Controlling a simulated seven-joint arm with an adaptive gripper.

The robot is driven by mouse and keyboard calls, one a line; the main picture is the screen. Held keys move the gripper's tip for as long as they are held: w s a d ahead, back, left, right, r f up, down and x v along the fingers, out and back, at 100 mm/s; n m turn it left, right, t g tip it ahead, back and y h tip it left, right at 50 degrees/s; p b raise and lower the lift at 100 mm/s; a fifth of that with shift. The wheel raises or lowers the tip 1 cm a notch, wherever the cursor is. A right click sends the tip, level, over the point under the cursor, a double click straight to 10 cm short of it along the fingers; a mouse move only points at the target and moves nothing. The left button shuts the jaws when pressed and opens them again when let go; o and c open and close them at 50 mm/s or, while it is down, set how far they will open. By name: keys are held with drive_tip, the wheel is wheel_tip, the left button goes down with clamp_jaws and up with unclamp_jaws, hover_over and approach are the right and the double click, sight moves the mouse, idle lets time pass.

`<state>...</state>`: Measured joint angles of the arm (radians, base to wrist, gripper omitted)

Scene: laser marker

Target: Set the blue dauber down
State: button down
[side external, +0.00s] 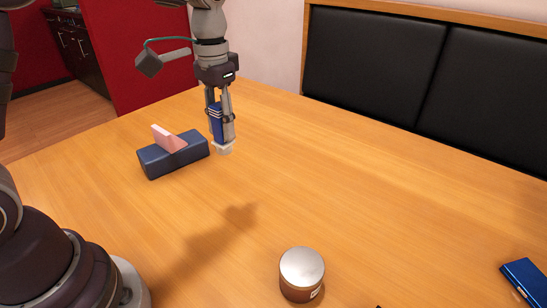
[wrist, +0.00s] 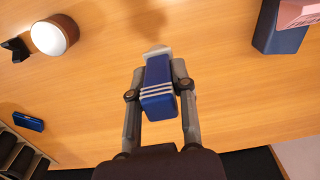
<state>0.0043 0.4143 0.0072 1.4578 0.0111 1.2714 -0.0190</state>
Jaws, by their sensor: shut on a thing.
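The blue dauber (side external: 216,122) has a blue body with white stripes and a pale tip. My gripper (side external: 223,118) is shut on it and holds it roughly upright, tip down, above the table. In the wrist view the dauber (wrist: 158,88) sits between the two fingers of my gripper (wrist: 157,76), with its pale tip pointing away from the camera. Its shadow lies on the table apart from it in the side view, so the tip appears clear of the surface.
A dark blue block (side external: 160,163) with a pink piece (side external: 169,138) on it stands left of the dauber. A silver-lidded jar (side external: 301,270) stands near the front. A blue object (side external: 527,276) lies at the right edge. The middle of the wooden table (side external: 350,200) is clear.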

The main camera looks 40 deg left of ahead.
drive_tip(key=s+d+f, duration=0.3)
drive_tip(key=s+f, duration=0.6)
drive_tip(key=s, duration=0.1)
drive_tip(key=w+d, duration=0.1)
drive_tip(key=w, duration=0.4)
drive_tip(key=w+d+f, duration=0.1)
drive_tip(key=w, duration=0.3)
drive_tip(key=w+d, duration=0.1)
drive_tip(key=w, duration=0.4)
drive_tip(key=shift+w+f, duration=0.3)
drive_tip(key=shift+f, duration=0.1)
drive_tip(key=shift+w+f, duration=0.2)
drive_tip(key=shift+f, duration=1.55)
drive_tip(key=shift+f, duration=0.1)
drive_tip(key=c, duration=0.9)
unclamp_jaws()
drive_tip(key=shift+c, duration=0.2)
